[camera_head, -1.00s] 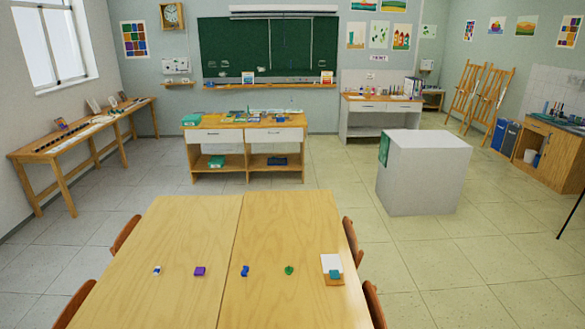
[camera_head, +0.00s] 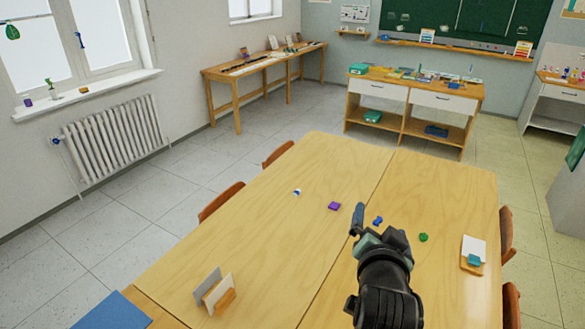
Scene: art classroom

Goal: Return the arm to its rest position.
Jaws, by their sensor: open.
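My gripper (camera_head: 357,222) shows in the head view at the end of my dark arm, above the near right part of the wooden table (camera_head: 255,262). It is held out over the table, pointing up and to the left in the picture. Its jaws are seen from behind and look empty. A small blue object (camera_head: 377,220) lies just beyond it to the right. The lower part of my arm runs out of the picture at the bottom.
On the table are a purple block (camera_head: 334,206), a small white and blue object (camera_head: 297,192), a green object (camera_head: 423,237), a wooden piece with a white card (camera_head: 474,251) and an upright card holder (camera_head: 217,291). Chairs (camera_head: 221,201) line both sides. The table's left middle is clear.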

